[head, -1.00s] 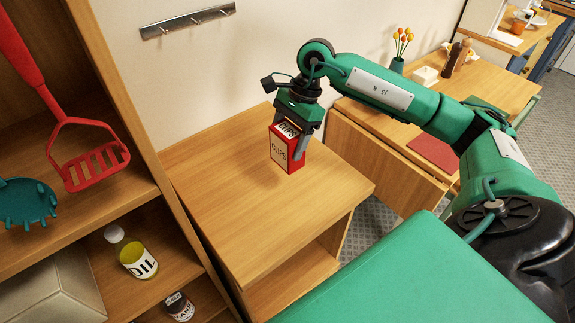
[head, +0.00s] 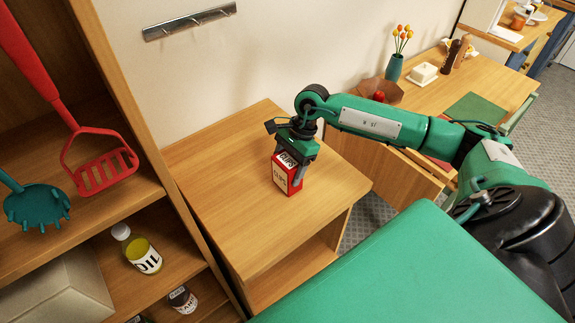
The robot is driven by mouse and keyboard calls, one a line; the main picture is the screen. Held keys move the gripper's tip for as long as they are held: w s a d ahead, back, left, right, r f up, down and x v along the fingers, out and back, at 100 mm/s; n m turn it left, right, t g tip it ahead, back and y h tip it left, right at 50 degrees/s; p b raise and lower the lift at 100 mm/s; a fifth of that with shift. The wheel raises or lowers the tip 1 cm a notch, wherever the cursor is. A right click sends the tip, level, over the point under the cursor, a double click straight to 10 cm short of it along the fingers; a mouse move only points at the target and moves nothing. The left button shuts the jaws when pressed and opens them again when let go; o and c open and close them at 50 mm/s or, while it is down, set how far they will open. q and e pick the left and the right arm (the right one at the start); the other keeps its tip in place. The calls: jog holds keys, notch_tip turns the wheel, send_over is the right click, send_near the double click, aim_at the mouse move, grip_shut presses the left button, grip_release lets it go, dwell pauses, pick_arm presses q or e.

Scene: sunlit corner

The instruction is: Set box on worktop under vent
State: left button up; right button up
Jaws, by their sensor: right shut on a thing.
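A red box with a pale label reading CLIPS (head: 284,178) is upright between the fingers of my right gripper (head: 297,170), which is shut on it. The box is over the middle of the wooden worktop (head: 235,225), at or just above its surface; I cannot tell if it touches. On the wall above the worktop's back left is a metal rail with hooks (head: 190,21); no vent shows in this view. My left gripper is not in view.
A shelf unit at left holds a red masher (head: 103,172), a teal utensil (head: 38,208) and an oil jar (head: 142,255). A desk (head: 440,95) at right holds a vase (head: 393,68), a butter dish (head: 424,74) and a green mat (head: 474,108). The worktop around the box is clear.

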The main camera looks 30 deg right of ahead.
jog(key=shift+f, duration=0.2)
jog(key=o, duration=1.1)
jog(key=shift+r, duration=0.1)
jog(key=shift+d+r, duration=0.1)
jog(key=shift+r, duration=0.15)
jog(key=b+v, duration=0.4)
jog(key=v, duration=0.7)
jog(key=shift+r, duration=0.4)
